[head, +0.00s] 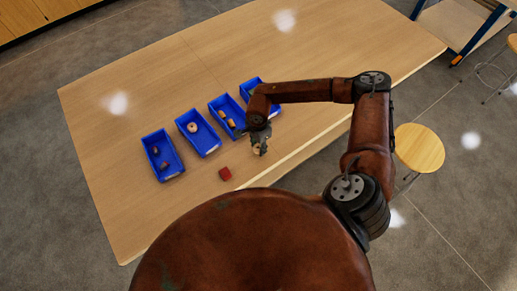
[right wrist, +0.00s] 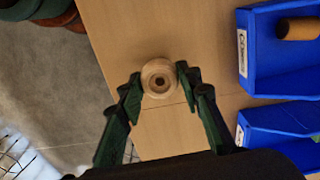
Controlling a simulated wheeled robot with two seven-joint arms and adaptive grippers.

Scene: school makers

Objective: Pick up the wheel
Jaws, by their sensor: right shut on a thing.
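The wheel (right wrist: 159,79) is a pale wooden disc with a dark centre hole. In the right wrist view it sits between the two green fingertips of my right gripper (right wrist: 160,82), which is shut on it. The wheel (head: 259,150) shows there as a small pale spot, partly hidden by the fingers. Its height above the table is hard to tell. My left gripper is not in view.
Several blue bins stand in a row on the wooden table (head: 330,40); one (head: 208,149) holds a pale round piece. My right arm partly hides the rightmost bin. A stool (head: 419,148) stands at right.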

